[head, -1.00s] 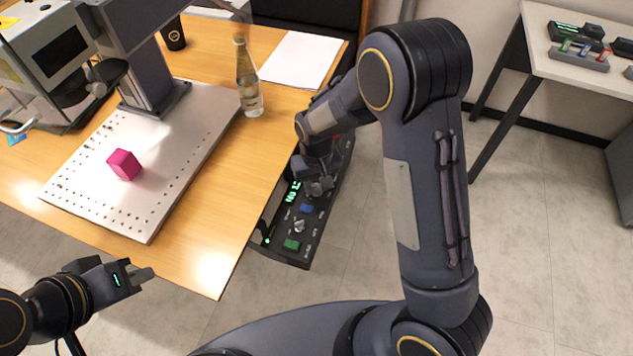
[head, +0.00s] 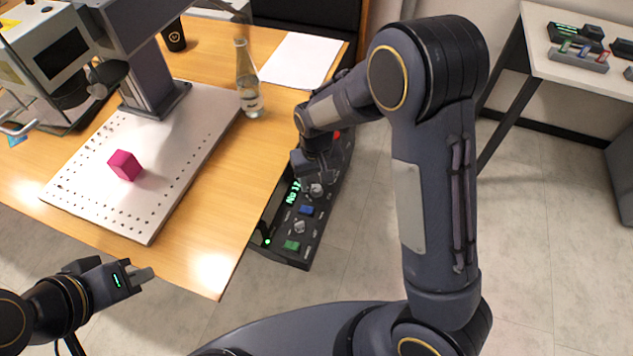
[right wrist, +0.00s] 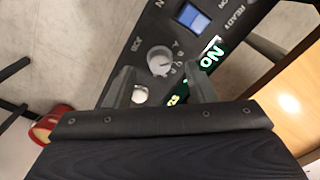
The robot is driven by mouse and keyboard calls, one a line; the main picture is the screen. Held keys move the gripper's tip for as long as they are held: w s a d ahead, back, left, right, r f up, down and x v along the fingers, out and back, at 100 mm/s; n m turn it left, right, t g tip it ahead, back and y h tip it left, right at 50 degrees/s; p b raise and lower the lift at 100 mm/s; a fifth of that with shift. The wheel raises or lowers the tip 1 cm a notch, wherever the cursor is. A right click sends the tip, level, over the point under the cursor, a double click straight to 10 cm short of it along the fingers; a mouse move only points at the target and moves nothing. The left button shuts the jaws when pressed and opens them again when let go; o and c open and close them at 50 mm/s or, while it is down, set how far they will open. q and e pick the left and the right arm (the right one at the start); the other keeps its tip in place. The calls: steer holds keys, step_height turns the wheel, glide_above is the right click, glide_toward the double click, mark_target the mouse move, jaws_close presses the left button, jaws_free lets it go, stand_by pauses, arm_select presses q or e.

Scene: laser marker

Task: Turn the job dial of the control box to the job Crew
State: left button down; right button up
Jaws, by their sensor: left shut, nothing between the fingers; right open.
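The black control box (head: 271,250) is fixed along the right edge of the wooden table, with a lit green display (head: 293,191). A pale round dial (head: 316,190) sits beside the display. A silver round part (right wrist: 140,94) shows between the fingers. My left gripper (head: 146,274) is shut and empty, off the table's front-left edge.
The box also has a blue button (head: 306,210), a second knob (head: 299,227), a green button (head: 292,245) and a red button (right wrist: 42,128). A glass bottle (head: 248,85), white paper (head: 300,60) and a magenta cube on a perforated plate (head: 150,225) are on the table.

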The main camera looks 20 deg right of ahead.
step_height(320, 180, up, 6)
steer(key=shift+f, duration=0.25)
stand_by(0.4)
steer(key=shift+s+d+r+p, duration=0.15)
steer(key=shift+r+p, duration=0.2)
steer(key=shift+p, duration=0.05)
step_height(320, 180, up, 8)
steer(key=m+y+p, duration=0.1)
steer(key=y+p, duration=0.1)
glide_above(318, 188)
steer(key=s+d, duration=0.3)
steer(key=s, duration=0.2)
steer(key=s+d+r+t+y+p, duration=0.1)
steer(key=s+d+r+t+p, duration=0.1)
steer(key=s+r, duration=0.4)
steer(key=s+d+r+m+t+p, duration=0.1)
steer(key=s+r, duration=0.4)
steer(key=s, duration=0.6)
steer(key=shift+d+r+t+y+p, duration=0.4)
steer(key=shift+d+t+p, duration=0.25)
steer(key=shift+t+p, duration=0.65)
steer(key=shift+s, duration=0.1)
